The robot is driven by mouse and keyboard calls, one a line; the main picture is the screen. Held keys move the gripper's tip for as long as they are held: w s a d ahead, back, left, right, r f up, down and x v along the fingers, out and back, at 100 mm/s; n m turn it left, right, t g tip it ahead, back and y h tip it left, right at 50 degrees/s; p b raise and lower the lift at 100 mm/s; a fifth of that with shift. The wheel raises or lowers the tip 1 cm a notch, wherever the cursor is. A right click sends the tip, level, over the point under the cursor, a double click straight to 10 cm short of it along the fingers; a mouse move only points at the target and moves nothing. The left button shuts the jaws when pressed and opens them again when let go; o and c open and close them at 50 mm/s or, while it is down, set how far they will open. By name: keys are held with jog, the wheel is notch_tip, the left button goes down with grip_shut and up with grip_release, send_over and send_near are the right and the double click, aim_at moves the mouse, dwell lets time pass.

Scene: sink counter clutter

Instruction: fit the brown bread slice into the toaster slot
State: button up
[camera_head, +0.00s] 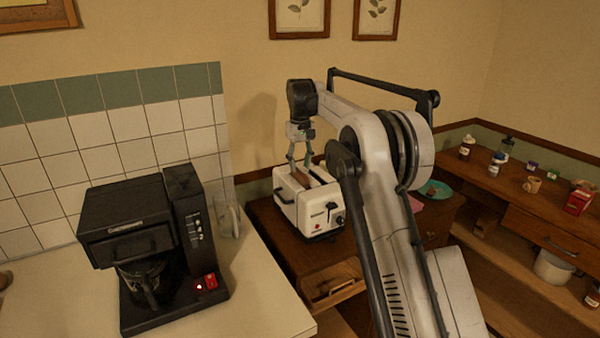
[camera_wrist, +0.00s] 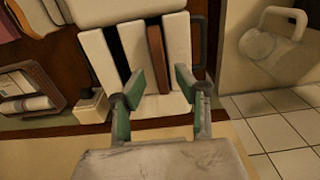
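The white toaster (camera_head: 312,213) stands on the brown wooden cabinet, and its slotted top (camera_wrist: 178,50) shows in the wrist view. The brown bread slice (camera_wrist: 159,62) appears as a narrow brown strip, standing on edge in the right of the two slots as seen there. The left slot (camera_wrist: 124,50) looks dark and empty. My gripper (camera_wrist: 160,84) is over the toaster with its fingers apart, one on each side of the slice's near end and clear of it. In the head view my gripper (camera_head: 300,165) points down at the toaster top. How deep the slice sits cannot be told.
A black coffee maker (camera_head: 150,250) stands on the pale counter at left, with a clear glass pitcher (camera_head: 229,220) beside it. A teal plate (camera_head: 436,189) lies right of the toaster, partly behind my arm. Jars and a red box (camera_head: 578,202) stand on the right-hand shelf.

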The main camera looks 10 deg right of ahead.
notch_tip(320, 180, up, 9)
dwell(0.3)
jog(key=s+r+m+t, duration=0.15)
jog(key=s+r, duration=0.35)
jog(key=s, duration=0.7)
jog(key=s+r+t, duration=0.2)
jog(key=s+r, duration=0.3)
jog(key=s, duration=0.7)
jog(key=s+f+t, duration=0.1)
jog(key=s+f, duration=0.4)
jog(key=s, duration=0.4)
jog(key=s+f+m+t, duration=0.1)
jog(key=s+f, duration=0.5)
jog(key=s, duration=0.4)
jog(key=s+f+m+t, duration=0.1)
jog(key=s+f, duration=0.5)
jog(key=s, duration=0.3)
jog(key=shift+s+t, duration=0.35)
jog(key=shift+s, duration=0.05)
